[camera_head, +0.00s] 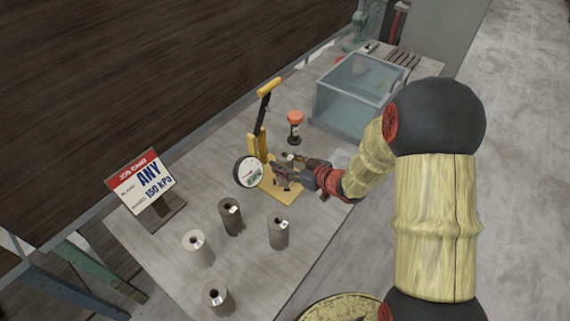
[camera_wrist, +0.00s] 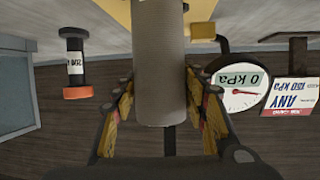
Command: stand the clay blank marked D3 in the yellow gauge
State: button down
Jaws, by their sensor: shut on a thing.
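The yellow gauge has a base plate (camera_head: 284,193), an upright with a raised lever (camera_head: 268,88) and a round dial (camera_head: 246,172). In the wrist view the dial (camera_wrist: 240,88) reads 0 kPa. My gripper (camera_head: 288,172) is at the gauge, over its base plate. In the wrist view my gripper (camera_wrist: 165,108) is shut on a grey cylindrical clay blank (camera_wrist: 160,60), with a finger on each side. The yellow plate (camera_wrist: 108,12) shows beside the blank's far end. That end is cut off by the frame, so contact with the plate cannot be told. No mark on this blank is readable.
Several labelled hollow blanks, such as a dark one (camera_head: 230,217) and a paler one (camera_head: 278,232), stand at the front. A job card (camera_head: 142,183) reads ANY, 150 kPa. An orange-topped black item (camera_head: 295,127) and a glass tank (camera_head: 352,100) stand behind.

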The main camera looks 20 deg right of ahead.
jog(key=shift+f, duration=0.1)
jog(key=c, duration=1)
grip_release()
